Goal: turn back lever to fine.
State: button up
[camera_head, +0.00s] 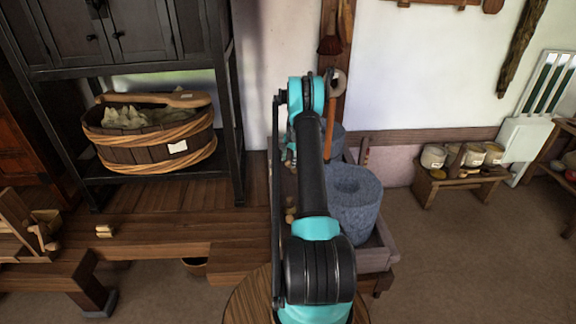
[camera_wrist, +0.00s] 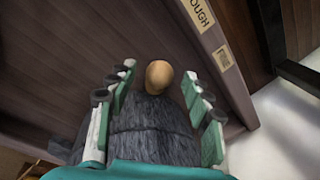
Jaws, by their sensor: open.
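In the wrist view my gripper (camera_wrist: 158,80) is open, with one finger on each side of a rounded wooden knob (camera_wrist: 159,72). The knob looks like a lever's end; no contact with the fingers is clear. A rough grey stone (camera_wrist: 150,140) lies below the knob, between the fingers. A rail at upper right carries a label ending in "OUGH" (camera_wrist: 199,14) and a second, unreadable label (camera_wrist: 222,58). In the head view my arm hides most of the gripper and the lever. A grey stone quern (camera_head: 356,205) stands right of the arm; another stone (camera_head: 334,142) shows partly behind it.
A wooden tray edge (camera_head: 376,257) surrounds the front quern. A dark rack (camera_head: 232,120) with a wooden tub (camera_head: 150,150) stands left. A low stool (camera_head: 455,180) with several pots stands right. Floor at lower right is clear.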

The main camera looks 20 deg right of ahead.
jog(key=shift+w+a+f, duration=0.1)
jog(key=shift+w+f, duration=0.05)
jog(key=shift+f, duration=0.6)
jog(key=shift+w+a+f, duration=0.1)
jog(key=shift+f, duration=0.6)
jog(key=shift+d, duration=0.1)
grip_shut()
